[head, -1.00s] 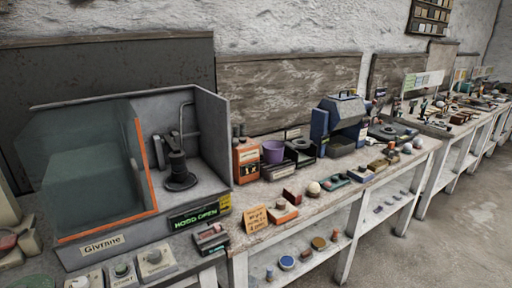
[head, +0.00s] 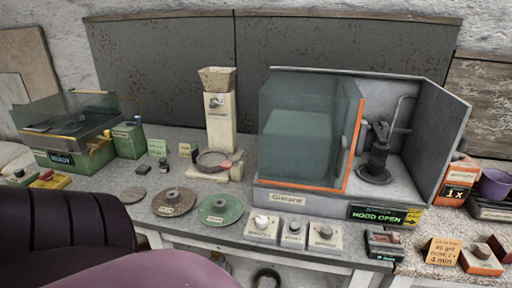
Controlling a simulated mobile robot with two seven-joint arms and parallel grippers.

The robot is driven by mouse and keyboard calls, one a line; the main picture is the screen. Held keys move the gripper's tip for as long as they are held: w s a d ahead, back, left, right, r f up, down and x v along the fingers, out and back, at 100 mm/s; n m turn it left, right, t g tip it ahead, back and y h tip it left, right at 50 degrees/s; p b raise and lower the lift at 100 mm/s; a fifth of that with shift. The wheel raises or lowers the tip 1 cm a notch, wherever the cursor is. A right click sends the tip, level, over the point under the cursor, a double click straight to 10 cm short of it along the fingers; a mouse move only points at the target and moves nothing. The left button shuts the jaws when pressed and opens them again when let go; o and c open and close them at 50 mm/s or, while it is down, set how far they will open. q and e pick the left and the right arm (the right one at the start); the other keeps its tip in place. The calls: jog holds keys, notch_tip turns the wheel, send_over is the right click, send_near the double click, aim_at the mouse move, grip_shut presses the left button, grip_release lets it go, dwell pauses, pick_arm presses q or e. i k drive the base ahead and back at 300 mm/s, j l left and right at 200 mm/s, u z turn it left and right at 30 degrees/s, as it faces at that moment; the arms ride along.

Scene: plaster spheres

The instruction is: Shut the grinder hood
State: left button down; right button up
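The grinder hood (head: 440,125) is a grey box on the bench, right of the middle of the head view. Its clear pane (head: 295,120), edged in orange, covers the left part, while the right part stands open. A pale upright handle (head: 340,162) shows by the pane's right edge. A dark grinder (head: 377,155) on a round base is visible through the gap. The lit display (head: 377,214) below reads "HOOD OPEN". Neither of my grippers is in view.
Control blocks with knobs (head: 293,233) stand in front of the hood. Discs (head: 220,210), a cream column (head: 219,125) and a green-based glass tank (head: 68,130) are to its left. A purple pot (head: 495,185) is at right. A near dark-and-mauve shape, unclear, blocks the lower left.

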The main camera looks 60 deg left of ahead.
aim_at(321, 84)
jog(key=u, duration=1.3)
